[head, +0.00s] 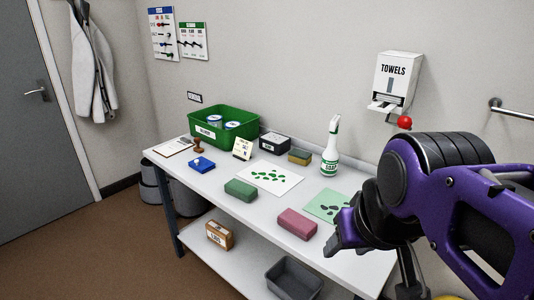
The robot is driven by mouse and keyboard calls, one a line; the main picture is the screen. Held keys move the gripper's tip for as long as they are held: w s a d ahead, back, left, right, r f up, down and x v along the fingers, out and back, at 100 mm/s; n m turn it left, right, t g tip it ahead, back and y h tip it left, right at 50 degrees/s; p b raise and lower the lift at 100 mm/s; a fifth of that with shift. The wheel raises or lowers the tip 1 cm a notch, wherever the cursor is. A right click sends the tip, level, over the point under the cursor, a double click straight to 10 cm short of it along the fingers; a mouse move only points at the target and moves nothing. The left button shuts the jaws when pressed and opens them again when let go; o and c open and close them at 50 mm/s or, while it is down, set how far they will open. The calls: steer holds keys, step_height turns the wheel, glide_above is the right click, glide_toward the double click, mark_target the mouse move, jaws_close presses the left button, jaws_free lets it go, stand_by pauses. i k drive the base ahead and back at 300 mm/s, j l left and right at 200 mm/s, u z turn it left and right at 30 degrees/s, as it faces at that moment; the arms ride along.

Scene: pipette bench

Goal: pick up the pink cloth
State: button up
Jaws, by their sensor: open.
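The pink cloth (297,223) looks like a thick, folded block. It lies flat near the front edge of the white bench, right of the middle. My gripper (343,238) is open and empty, just to the right of the pink cloth and apart from it in the picture. Its dark fingers point down and left, and the arm behind them hides the right end of the bench. I cannot tell its exact height above the bench top.
A green block (240,190) lies left of the pink cloth. Behind are a white sheet with green spots (288,183), a light green sheet (322,203) and a spray bottle (331,150). A green bin (250,123) stands at the back left. A grey tray (294,278) is on the lower shelf.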

mark_target(299, 225)
steer(key=i+j+z, duration=0.2)
steer(key=j+z, duration=0.25)
steer(key=i+j+z, duration=0.1)
steer(key=j+z, duration=0.35)
steer(key=i+j+z, duration=0.1)
steer(key=j+z, duration=0.35)
steer(key=l, duration=0.1)
